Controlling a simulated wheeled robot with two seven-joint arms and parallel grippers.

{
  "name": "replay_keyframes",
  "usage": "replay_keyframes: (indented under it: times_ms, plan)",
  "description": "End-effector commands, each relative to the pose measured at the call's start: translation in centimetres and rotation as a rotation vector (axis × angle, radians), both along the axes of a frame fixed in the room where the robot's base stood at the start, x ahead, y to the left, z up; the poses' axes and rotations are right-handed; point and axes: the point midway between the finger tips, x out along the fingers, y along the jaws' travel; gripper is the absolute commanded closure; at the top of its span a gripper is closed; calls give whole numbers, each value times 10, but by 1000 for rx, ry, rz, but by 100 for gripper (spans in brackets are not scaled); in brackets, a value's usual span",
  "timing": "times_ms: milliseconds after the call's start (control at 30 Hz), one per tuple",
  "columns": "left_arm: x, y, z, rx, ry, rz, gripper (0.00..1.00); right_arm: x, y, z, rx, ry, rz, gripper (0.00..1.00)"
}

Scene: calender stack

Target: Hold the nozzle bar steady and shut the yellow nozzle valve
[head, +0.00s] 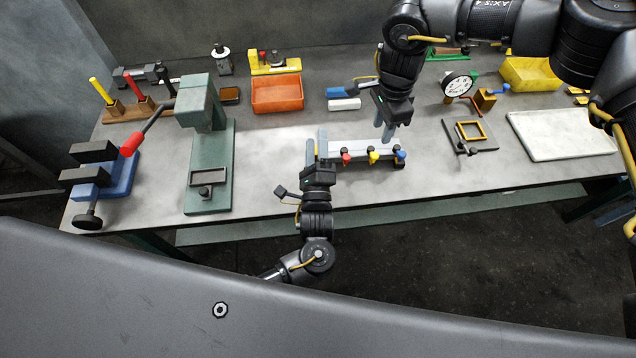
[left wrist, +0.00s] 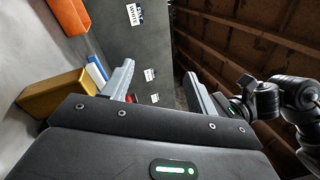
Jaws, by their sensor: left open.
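The nozzle bar (head: 350,148) is a pale bar near the table's front edge, with a red valve (head: 347,158), a yellow valve (head: 373,156) and a blue valve (head: 401,156) along its front. My left gripper (head: 316,142) is open at the bar's left end, its fingers pointing away towards the back; whether it touches the bar I cannot tell. Its two fingers are apart with nothing between them in the left wrist view (left wrist: 158,74). My right gripper (head: 386,134) points down, its tips close to the bar between the yellow and blue valves; its jaw gap is unclear.
A green press (head: 210,150) and a blue vise (head: 108,183) stand to the left. An orange bin (head: 278,94) and a blue-and-white brush-like item (head: 345,103) lie behind. A dial gauge (head: 457,84), small frame (head: 470,131) and white tray (head: 560,134) are to the right.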

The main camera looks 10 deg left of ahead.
Motion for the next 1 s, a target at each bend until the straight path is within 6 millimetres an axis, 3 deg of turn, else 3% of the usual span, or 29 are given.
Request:
replay_keyframes:
  times_ms: [300, 500, 800, 1000]
  plan:
    - [-35, -14, -61, 703, 378, 193, 42, 0, 0, 0, 0, 0, -1, 64]
    - [-51, -15, -81, 973, 505, 232, 42, 0, -1, 0, 0, 0, -1, 64]
    - [-56, -14, -88, 1068, 549, 243, 42, 0, 0, 0, 0, 0, -1, 64]
    - [-39, -9, -87, 1068, 546, 246, 42, 0, 0, 0, 0, 0, 0, 64]
